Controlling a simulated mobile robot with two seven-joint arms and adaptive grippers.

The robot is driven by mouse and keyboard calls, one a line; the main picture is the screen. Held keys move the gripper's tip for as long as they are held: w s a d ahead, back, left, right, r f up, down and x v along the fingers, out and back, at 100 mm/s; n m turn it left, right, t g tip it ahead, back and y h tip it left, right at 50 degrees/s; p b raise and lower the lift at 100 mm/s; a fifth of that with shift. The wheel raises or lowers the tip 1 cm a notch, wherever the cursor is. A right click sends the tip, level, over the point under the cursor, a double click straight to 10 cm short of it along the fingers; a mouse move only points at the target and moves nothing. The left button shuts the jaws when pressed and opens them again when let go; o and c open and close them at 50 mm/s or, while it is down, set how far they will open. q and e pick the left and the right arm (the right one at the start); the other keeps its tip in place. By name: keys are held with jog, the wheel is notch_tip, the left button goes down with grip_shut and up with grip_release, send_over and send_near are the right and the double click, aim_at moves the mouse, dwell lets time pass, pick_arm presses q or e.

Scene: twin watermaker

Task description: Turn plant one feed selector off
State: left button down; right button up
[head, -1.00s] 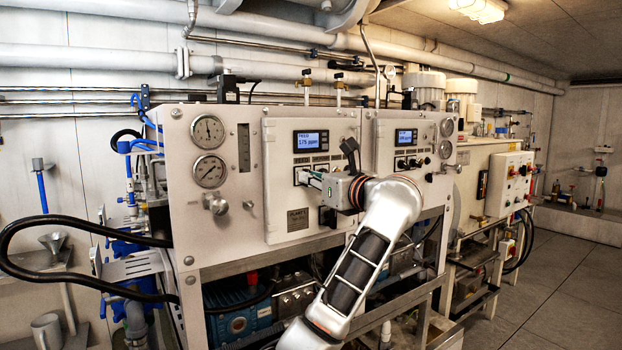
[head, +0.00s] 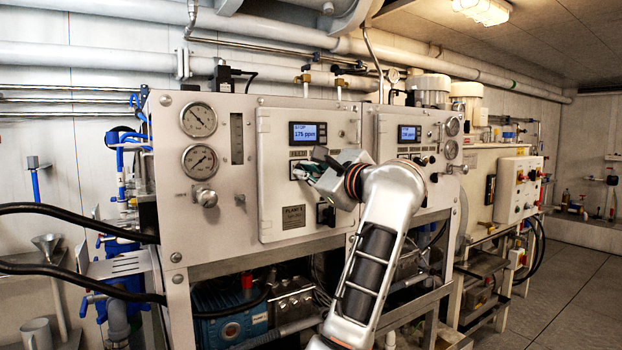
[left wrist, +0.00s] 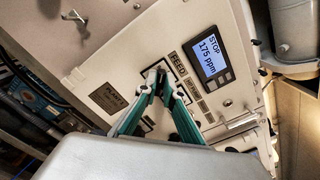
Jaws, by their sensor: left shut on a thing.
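The plant one panel (head: 270,185) is a pale door with a "PLANT 1" label and a lit display (head: 308,134) reading "STOP" and 175 ppm. The display also shows in the left wrist view (left wrist: 208,52). My left gripper (head: 303,171) reaches this panel from the right, just below the display. In the left wrist view its green-sided fingers (left wrist: 158,82) close together at the panel beside the "FEED" label (left wrist: 178,64). They are shut on the feed selector, which is mostly hidden between the fingertips, so its pointer angle cannot be read. My right gripper is not in view.
A second switch (head: 325,213) sits below on the same door. Round gauges (head: 199,119) and a knob (head: 205,196) are to the left. A second panel with a display (head: 409,134) stands right, behind my arm. Black hoses (head: 80,208) cross the left side.

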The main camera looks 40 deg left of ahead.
pick_arm(q)
jog(key=n+b, duration=0.1)
jog(key=n, duration=0.2)
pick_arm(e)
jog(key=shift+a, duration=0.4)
pick_arm(q)
jog(key=shift+r, duration=0.1)
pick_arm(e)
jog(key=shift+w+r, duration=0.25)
pick_arm(q)
jog(key=shift+r, duration=0.1)
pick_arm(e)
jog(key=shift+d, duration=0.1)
pick_arm(q)
jog(key=c, duration=2.2)
grip_release()
jog(key=shift+o, duration=0.2)
jog(key=shift+a, duration=0.1)
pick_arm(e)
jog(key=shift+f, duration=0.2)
